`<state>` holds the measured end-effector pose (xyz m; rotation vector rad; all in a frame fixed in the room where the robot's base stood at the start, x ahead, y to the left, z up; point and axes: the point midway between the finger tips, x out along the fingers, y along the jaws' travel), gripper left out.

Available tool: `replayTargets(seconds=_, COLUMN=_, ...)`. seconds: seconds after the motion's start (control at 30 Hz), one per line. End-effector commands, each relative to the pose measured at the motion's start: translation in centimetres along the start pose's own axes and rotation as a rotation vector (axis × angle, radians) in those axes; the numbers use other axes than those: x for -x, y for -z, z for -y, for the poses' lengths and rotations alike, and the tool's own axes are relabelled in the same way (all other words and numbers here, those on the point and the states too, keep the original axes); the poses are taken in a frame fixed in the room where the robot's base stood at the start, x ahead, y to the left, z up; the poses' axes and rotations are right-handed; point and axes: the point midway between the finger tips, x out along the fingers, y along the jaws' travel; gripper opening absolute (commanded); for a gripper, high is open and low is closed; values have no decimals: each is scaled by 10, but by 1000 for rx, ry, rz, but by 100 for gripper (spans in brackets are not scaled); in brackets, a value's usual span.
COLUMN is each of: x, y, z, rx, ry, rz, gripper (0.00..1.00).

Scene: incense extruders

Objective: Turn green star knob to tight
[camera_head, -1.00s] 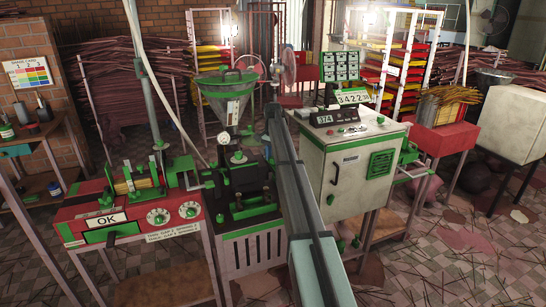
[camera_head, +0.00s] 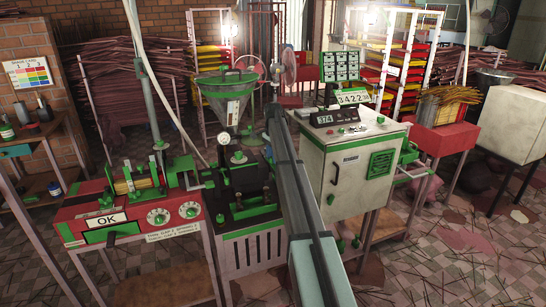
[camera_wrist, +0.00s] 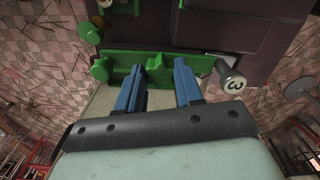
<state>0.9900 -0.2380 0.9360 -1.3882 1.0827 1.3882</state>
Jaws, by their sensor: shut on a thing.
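In the wrist view, my gripper (camera_wrist: 159,80) has its two blue fingers pointing at a dark machine with a green front plate. The fingers are closed on a green knob (camera_wrist: 160,77) between them; its star shape is not clear, because the fingers cover much of it. In the head view, the dark extruder (camera_head: 240,185) with green parts stands at the centre left. My arm crosses in front of its right side and hides the gripper and the knob there. Whether the knob sits tight cannot be read.
Round green knobs (camera_wrist: 101,70) sit left of the fingers. A grey cylinder marked 3 (camera_wrist: 234,84) sticks out close on the right. A red bench (camera_head: 130,222) with an OK sign stands left of the extruder, a white cabinet (camera_head: 350,172) right.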

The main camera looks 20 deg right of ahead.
Motion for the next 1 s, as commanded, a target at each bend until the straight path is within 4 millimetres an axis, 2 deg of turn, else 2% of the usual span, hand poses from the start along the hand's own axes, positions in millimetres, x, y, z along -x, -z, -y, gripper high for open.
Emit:
replayTargets(seconds=0.1, x=0, y=0, z=0, rx=-2, ry=1, rz=0, gripper=5)
replayTargets(seconds=0.13, x=0, y=0, z=0, rx=-1, ry=1, rz=0, gripper=37)
replayTargets(seconds=0.4, x=0, y=0, z=0, rx=0, ry=0, rz=0, gripper=62)
replayTargets(seconds=0.73, x=5, y=0, z=0, rx=1, ry=1, rz=0, gripper=62)
replayTargets(seconds=0.87, x=20, y=0, z=1, rx=1, ry=2, rz=-1, gripper=62)
replayTargets(seconds=1.0, x=45, y=1, z=1, rx=0, ry=2, rz=-1, gripper=62)
